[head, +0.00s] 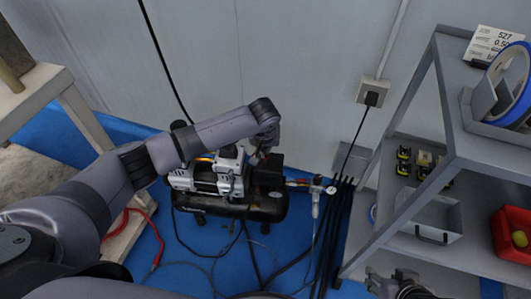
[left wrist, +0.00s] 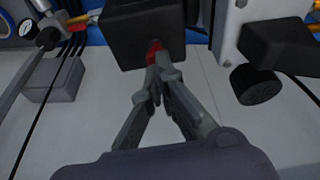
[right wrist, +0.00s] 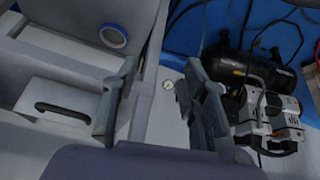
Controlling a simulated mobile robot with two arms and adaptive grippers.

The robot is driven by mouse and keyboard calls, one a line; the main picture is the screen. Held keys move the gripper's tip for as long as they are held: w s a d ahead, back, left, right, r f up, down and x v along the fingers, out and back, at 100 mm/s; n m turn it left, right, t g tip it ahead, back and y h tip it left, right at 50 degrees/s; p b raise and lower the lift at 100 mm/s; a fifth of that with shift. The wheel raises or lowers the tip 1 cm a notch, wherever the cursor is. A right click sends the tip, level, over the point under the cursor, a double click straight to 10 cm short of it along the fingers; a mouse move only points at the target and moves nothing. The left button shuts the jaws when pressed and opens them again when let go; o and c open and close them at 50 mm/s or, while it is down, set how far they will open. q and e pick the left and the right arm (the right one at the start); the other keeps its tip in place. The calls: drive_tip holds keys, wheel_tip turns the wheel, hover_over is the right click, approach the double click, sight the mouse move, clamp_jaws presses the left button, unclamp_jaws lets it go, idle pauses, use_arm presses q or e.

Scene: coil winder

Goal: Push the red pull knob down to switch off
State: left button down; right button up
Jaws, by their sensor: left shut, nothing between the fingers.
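The red pull knob (left wrist: 154,48) shows in the left wrist view at the edge of a black switch box (left wrist: 145,28), partly hidden by my fingertips. My left gripper (left wrist: 160,66) is shut and empty, with its tips at the knob; I cannot tell if they touch it. In the head view the left gripper (head: 263,152) is over the black box (head: 268,168) on the compressor (head: 215,180), and the knob is not clearly visible there. My right gripper (right wrist: 165,98) is open and empty, away from the compressor.
A gauge (head: 331,190) and black hoses lie beside the compressor. A socket (head: 373,91) is on the wall.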

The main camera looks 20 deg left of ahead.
use_arm(q)
drive_tip(key=shift+f, duration=0.2)
use_arm(e)
drive_tip(key=shift+w, duration=0.15)
use_arm(q)
drive_tip(key=shift+r, duration=0.15)
wheel_tip(320, 180, up, 3)
drive_tip(key=p, duration=0.4)
drive_tip(key=shift+r, duration=0.3)
drive_tip(key=shift+r+p, duration=0.75)
drive_tip(key=shift+p, duration=0.35)
drive_tip(key=shift+r+p, duration=0.3)
drive_tip(key=shift+p, duration=0.1)
use_arm(e)
drive_tip(key=s+f+g, duration=0.2)
drive_tip(key=s+f, duration=0.1)
drive_tip(key=f, duration=1)
drive_tip(key=shift+d+f+g, duration=0.3)
drive_tip(key=shift+g, duration=0.1)
